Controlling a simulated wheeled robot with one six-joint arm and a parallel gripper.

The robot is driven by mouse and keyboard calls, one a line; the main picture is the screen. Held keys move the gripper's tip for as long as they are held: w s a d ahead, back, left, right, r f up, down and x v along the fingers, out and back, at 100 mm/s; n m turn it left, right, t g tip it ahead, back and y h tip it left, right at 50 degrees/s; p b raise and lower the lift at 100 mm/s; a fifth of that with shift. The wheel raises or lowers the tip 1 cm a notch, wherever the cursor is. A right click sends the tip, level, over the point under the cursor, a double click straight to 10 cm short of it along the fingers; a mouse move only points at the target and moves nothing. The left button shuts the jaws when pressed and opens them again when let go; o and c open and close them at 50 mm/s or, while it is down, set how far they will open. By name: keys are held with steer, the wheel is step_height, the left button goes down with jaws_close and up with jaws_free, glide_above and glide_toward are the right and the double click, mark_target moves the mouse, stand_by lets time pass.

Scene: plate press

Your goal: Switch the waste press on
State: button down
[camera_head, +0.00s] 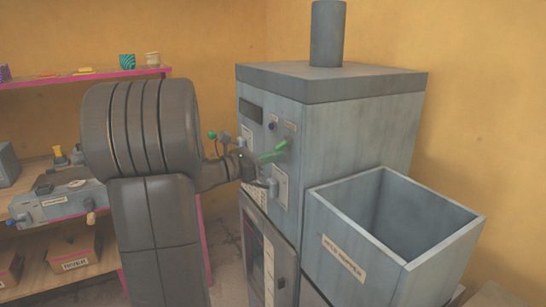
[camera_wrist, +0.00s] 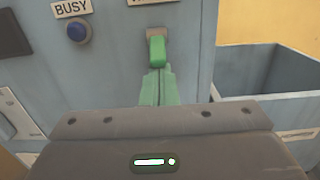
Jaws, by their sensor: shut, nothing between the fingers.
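The waste press (camera_head: 335,135) is a tall blue-grey machine with a dark lid and a pipe on top. On its front panel sits a green switch lever (camera_head: 283,145), under a small label. In the wrist view the lever (camera_wrist: 157,48) hangs below a label cut off by the top edge. My gripper (camera_head: 273,156) is at the front panel, its pale green fingers shut and empty. In the wrist view the fingertips (camera_wrist: 156,70) are right at the lever's lower end; whether they touch it I cannot tell.
A blue lamp or button (camera_wrist: 78,32) marked BUSY is left of the lever. An open grey bin (camera_head: 395,235) stands right of the press. Shelves (camera_head: 90,77) with cups, tools and boxes line the left wall. A dark display (camera_head: 251,110) is on the panel.

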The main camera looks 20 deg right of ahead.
mark_target(276, 147)
steer(key=shift+a+r+y, duration=0.1)
steer(key=shift+r+y, duration=0.1)
steer(key=shift+y, duration=0.1)
steer(key=shift+a+r+y+p, duration=0.2)
steer(key=shift+r+y+p, duration=0.55)
steer(key=shift+y+p, duration=0.35)
steer(key=r+y+p, duration=0.1)
steer(key=p, duration=0.1)
steer(key=y+p, duration=0.1)
steer(key=p, duration=0.1)
steer(key=shift+s+a+r+p, duration=0.1)
steer(key=shift+a+r+p, duration=0.05)
steer(key=shift+r+p, duration=0.2)
steer(key=shift+r+y+p, duration=0.3)
steer(key=shift+y+p, duration=0.7)
steer(key=shift+y, duration=0.1)
steer(key=shift+a+f, duration=0.1)
steer(key=shift+f, duration=0.25)
steer(key=shift+r+p, duration=0.45)
steer(key=shift+r, duration=0.35)
